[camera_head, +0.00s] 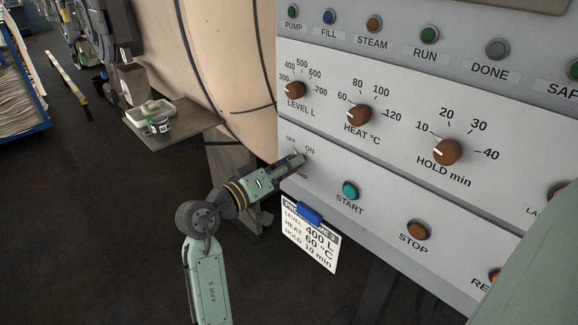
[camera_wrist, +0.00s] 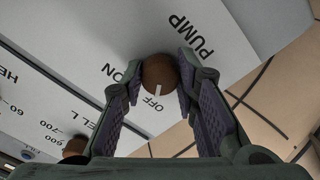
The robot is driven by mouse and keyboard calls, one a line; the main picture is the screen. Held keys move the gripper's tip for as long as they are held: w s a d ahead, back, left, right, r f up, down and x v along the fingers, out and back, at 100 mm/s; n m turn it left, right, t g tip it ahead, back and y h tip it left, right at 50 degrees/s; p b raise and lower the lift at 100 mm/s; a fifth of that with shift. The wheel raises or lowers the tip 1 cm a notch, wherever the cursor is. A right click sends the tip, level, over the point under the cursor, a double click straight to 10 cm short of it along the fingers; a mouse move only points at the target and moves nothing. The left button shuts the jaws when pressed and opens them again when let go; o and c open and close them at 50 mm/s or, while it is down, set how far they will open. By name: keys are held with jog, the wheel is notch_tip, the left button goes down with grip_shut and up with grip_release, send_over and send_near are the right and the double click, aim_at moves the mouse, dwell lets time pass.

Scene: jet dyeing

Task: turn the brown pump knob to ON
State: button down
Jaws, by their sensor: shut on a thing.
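The brown pump knob (camera_wrist: 160,75) is on the grey control panel (camera_head: 330,178), beside the PUMP label (camera_wrist: 190,36). It sits between the two fingers of my gripper (camera_wrist: 160,68), which is shut on it. The knob's white mark points toward the OFF label (camera_wrist: 152,103); the ON label (camera_wrist: 133,70) is to one side. In the head view my gripper (camera_head: 297,161) reaches the panel's lower left and hides most of the knob. The OFF and ON labels show just above the fingertips there.
The START button (camera_head: 350,190) and STOP button (camera_head: 419,230) are to the right. LEVEL (camera_head: 295,90), HEAT (camera_head: 359,115) and HOLD (camera_head: 447,151) knobs are above. A white card (camera_head: 310,238) on a blue clip (camera_head: 309,214) hangs below, close to my gripper. A small shelf (camera_head: 184,127) is at left.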

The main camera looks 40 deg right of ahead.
jog(key=shift+f, duration=0.1)
jog(key=m+b, duration=1.3)
jog(key=b, duration=0.4)
jog(key=shift+m, duration=0.3)
jog(key=c, duration=1.2)
grip_release()
jog(key=shift+c, duration=0.2)
jog(key=shift+a, duration=0.1)
